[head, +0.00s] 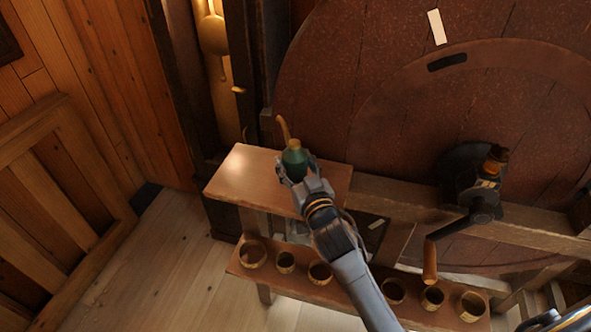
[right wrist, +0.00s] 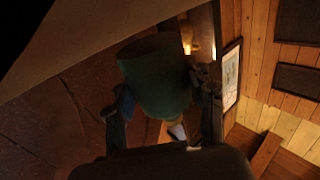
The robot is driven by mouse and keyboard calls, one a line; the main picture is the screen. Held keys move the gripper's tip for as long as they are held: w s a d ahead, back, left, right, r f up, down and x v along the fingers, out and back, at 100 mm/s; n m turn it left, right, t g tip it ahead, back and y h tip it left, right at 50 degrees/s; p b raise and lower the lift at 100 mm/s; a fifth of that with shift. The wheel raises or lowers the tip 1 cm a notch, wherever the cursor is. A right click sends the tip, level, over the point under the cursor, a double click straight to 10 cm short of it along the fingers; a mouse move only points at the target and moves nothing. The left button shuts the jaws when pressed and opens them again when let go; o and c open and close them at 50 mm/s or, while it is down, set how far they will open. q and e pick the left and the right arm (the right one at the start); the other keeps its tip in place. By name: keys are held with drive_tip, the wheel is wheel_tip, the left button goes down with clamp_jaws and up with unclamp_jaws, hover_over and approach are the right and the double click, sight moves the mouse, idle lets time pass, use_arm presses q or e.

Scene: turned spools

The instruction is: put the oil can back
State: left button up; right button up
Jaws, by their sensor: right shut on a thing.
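The oil can (head: 294,158) is dark green with a brass top and a thin curved brass spout. My right gripper (head: 296,172) is shut on its body, and the can looks roughly upright. In the head view it is over the small wooden shelf (head: 245,165); whether its base touches the board I cannot tell. In the right wrist view the green can body (right wrist: 155,78) sits between the two fingers of my right gripper (right wrist: 160,100). The gripper hides part of the can's lower side.
A lower rack (head: 340,292) with several round holes or rings runs below the shelf. A large dark red wheel (head: 330,80) stands behind. A crank with a wooden handle (head: 430,262) is at right. A wooden railing (head: 60,200) is at left, with bare floor (head: 165,260) beside it.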

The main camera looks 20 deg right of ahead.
wheel_tip(320, 180, down, 2)
drive_tip(key=shift+f, duration=0.1)
drive_tip(key=shift+s+f, duration=0.1)
drive_tip(key=shift+f, duration=0.15)
drive_tip(key=o, duration=1.3)
drive_tip(key=shift+c, duration=0.2)
drive_tip(key=s+b, duration=0.2)
drive_tip(key=s, duration=1)
drive_tip(key=shift+d+b, duration=0.2)
drive_tip(key=shift+b, duration=0.15)
